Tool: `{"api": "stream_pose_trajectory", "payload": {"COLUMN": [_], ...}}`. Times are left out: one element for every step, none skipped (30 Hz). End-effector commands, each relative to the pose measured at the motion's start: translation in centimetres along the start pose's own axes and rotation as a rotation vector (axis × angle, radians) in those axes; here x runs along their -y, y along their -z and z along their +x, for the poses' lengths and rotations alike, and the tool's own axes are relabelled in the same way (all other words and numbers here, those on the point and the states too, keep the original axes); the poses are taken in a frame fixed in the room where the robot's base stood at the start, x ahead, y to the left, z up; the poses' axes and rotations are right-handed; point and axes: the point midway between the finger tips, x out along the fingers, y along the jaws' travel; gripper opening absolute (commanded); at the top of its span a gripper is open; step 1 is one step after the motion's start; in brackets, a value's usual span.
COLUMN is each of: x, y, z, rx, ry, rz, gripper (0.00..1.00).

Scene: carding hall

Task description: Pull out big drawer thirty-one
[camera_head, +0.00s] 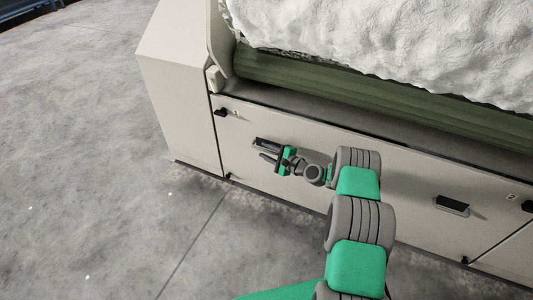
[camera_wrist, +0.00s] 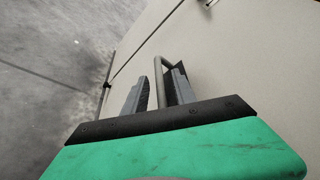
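A wide cream front panel (camera_head: 400,180) runs along the lower side of the machine; I cannot read a number thirty-one on it. It appears flush with the parts beside it. A dark handle (camera_head: 452,205) sits at its right. My gripper (camera_head: 265,151) is at a second dark handle (camera_head: 268,144) near its left end. In the wrist view a bent grey bar handle (camera_wrist: 158,68) stands out from the cream panel (camera_wrist: 240,70). My gripper (camera_wrist: 158,76) is open, with one finger on each side of the bar. A small gap shows on the left side; contact on the right is unclear.
A dark latch (camera_head: 221,112) sits at the panel's upper left, another (camera_head: 527,206) at the far right beside a small label. White fluffy fibre (camera_head: 400,40) lies over a green roll (camera_head: 320,80) above. The grey concrete floor (camera_head: 90,180) in front is clear.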

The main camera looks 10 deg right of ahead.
Motion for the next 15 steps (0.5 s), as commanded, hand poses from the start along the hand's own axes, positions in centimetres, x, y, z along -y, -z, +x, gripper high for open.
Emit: {"api": "stream_pose_trajectory", "payload": {"x": [0.04, 0.04, 0.04, 0.04, 0.03, 0.03, 0.02, 0.02, 0.02, 0.02, 0.01, 0.01, 0.01, 0.01, 0.01], "y": [-0.01, -0.01, -0.01, -0.01, -0.01, -0.02, -0.02, -0.02, -0.02, -0.02, -0.02, -0.03, -0.02, -0.03, -0.03], "z": [-0.01, -0.02, -0.03, -0.03, -0.03, -0.04, -0.04, -0.04, -0.04, -0.04, -0.04, -0.04, -0.04, -0.04, -0.04], "rx": [0.0, 0.0, 0.0, 0.0, 0.0, 0.0, 0.0, 0.0, 0.0, 0.0, 0.0, 0.0, 0.0, 0.0, 0.0], "ry": [0.0, 0.0, 0.0, 0.0, 0.0, 0.0, 0.0, 0.0, -0.001, 0.0, -0.001, -0.001, -0.001, -0.001, -0.001], "rz": [0.0, 0.0, 0.0, 0.0, 0.0, 0.0, 0.0, 0.0, 0.0, 0.0, 0.0, 0.0, 0.0, 0.0, 0.0], "gripper": [0.33, 0.33, 0.33, 0.33, 0.31, 0.28, 0.25, 0.23, 0.19, 0.17, 0.15, 0.11, 0.09, 0.06, 0.03]}}
